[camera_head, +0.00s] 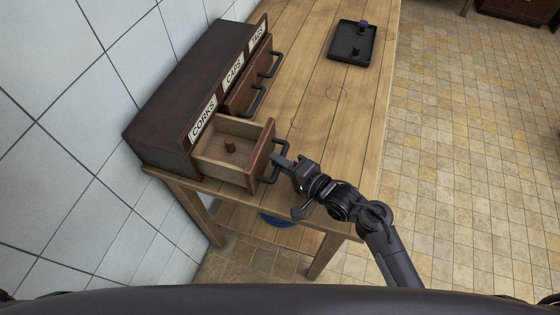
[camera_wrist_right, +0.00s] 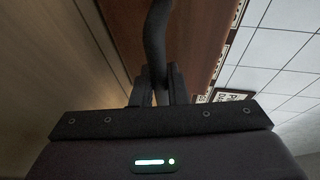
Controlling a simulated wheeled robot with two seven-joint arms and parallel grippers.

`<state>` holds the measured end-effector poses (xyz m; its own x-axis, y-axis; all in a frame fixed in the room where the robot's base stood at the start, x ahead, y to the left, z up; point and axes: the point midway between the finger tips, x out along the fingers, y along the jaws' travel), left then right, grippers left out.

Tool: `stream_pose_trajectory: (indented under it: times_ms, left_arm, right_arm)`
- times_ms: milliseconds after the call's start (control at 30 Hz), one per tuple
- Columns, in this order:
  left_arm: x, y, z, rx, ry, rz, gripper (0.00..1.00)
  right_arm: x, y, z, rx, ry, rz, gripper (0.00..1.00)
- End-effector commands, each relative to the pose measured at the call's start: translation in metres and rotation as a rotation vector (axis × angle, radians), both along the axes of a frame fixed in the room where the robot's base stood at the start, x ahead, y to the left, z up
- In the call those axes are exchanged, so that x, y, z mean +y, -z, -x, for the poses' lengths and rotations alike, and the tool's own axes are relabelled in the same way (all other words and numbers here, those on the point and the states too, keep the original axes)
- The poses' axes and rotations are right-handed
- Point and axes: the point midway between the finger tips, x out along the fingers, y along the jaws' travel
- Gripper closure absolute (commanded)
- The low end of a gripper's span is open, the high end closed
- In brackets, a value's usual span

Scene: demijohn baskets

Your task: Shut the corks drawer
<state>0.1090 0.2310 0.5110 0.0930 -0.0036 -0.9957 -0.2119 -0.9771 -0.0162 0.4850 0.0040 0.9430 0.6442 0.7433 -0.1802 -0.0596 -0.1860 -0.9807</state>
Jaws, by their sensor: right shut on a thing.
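The corks drawer (camera_head: 231,146) is pulled out of the dark wooden cabinet (camera_head: 190,80), under the label CORKS. A small brown cork (camera_head: 230,145) stands inside it. The drawer's black bar handle (camera_head: 274,165) is on its front. My right gripper (camera_head: 281,160) is at this handle. In the right wrist view the fingers (camera_wrist_right: 156,88) are shut around the dark handle (camera_wrist_right: 157,40), with the brown drawer front (camera_wrist_right: 195,40) beside it. My left gripper is not in view.
A black tray (camera_head: 352,42) with small dark items lies at the far end of the wooden table (camera_head: 320,110). The tabletop between is clear. A tiled wall (camera_head: 70,80) stands behind the cabinet.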

Motion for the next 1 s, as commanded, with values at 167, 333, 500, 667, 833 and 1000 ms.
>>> stream_pose_trajectory:
  times_ms: [167,333,500,667,833,1000]
  left_arm:
    - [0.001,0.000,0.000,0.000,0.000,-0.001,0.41]
    - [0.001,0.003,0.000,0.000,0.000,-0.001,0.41]
    - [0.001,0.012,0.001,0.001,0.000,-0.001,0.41]
    - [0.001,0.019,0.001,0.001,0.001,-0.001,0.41]
    - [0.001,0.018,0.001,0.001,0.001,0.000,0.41]
    - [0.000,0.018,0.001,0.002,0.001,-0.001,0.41]
  right_arm:
    - [0.004,0.001,-0.001,0.001,0.000,0.000,1.00]
    - [0.039,0.001,-0.013,0.002,0.000,-0.007,1.00]
    - [0.088,0.002,-0.028,0.002,-0.001,-0.006,1.00]
    - [0.119,0.002,-0.039,0.002,0.000,-0.004,1.00]
    - [0.121,0.002,-0.039,0.003,-0.001,0.002,1.00]
    - [0.121,0.002,-0.039,0.002,0.000,0.001,0.70]
